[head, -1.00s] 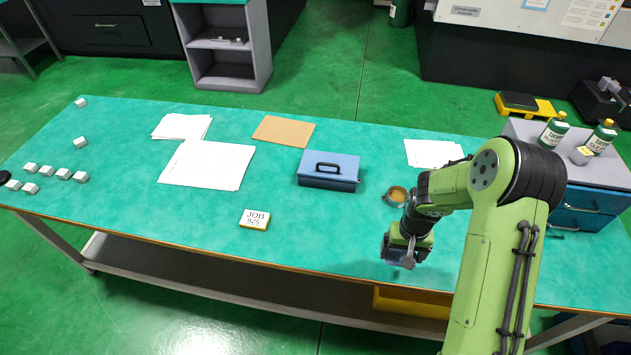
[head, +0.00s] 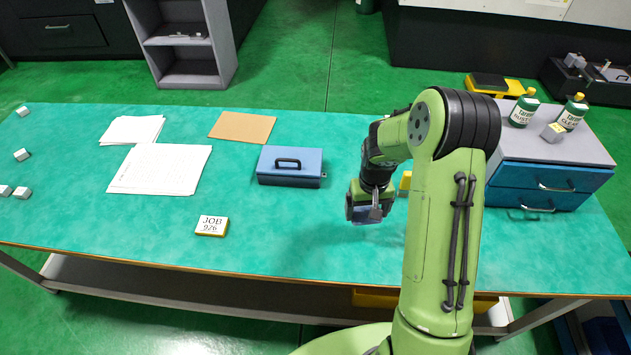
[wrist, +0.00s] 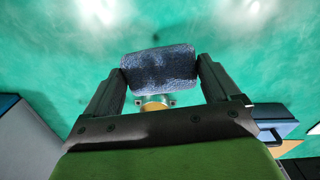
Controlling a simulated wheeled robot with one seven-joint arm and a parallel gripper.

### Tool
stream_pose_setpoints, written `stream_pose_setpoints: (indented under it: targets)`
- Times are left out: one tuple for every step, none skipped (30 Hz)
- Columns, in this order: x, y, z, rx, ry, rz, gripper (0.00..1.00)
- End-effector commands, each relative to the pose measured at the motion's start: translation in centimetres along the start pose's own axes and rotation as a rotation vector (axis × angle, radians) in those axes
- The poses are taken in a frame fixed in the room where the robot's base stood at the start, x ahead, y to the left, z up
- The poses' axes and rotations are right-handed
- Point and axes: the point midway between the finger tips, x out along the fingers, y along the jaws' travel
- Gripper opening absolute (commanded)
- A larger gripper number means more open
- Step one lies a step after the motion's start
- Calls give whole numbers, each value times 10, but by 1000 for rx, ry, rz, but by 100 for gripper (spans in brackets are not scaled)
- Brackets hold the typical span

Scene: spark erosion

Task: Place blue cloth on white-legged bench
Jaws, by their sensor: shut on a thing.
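My gripper (head: 368,214) hangs over the green-topped bench (head: 270,235), in from its front edge. In the wrist view its two fingers (wrist: 160,80) are shut on the blue cloth (wrist: 158,68), a dark blue, textured, folded piece held between the tips. In the head view the cloth is mostly hidden by the gripper. The bench has pale legs (head: 520,322) and a lower shelf. The cloth appears above the bench top; its exact height cannot be told.
A drawer unit (head: 550,175) with bottles stands right. The front middle of the bench is clear.

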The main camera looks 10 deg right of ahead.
Motion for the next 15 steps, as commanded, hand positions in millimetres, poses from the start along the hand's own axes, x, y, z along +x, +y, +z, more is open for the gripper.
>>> stream_pose_setpoints:
  targets:
    - [5, 12, -1, 17, 4, 2, 60]
    - [5, 20, -1, 26, 5, 3, 60]
    - [4, 29, 0, 37, 4, 3, 60]
    - [4, 37, 1, 46, 6, 3, 60]
    - [4, 44, 2, 55, 5, 2, 60]
    - [3, 56, 4, 69, 5, 2, 60]
    - [2, 66, 6, 82, 6, 3, 60]
    - [2, 77, 9, 96, 7, 4, 60]
    - [1, 92, 14, 114, 8, 4, 60]
    - [0, 103, 18, 127, 7, 3, 60]
    - [-1, 114, 22, 139, 8, 3, 60]
    - [-3, 127, 29, 155, 8, 2, 60]
    - [-5, 135, 34, 166, 6, 2, 60]
    - [-7, 142, 39, 174, 7, 2, 60]
    - [-9, 150, 44, 182, 6, 1, 60]
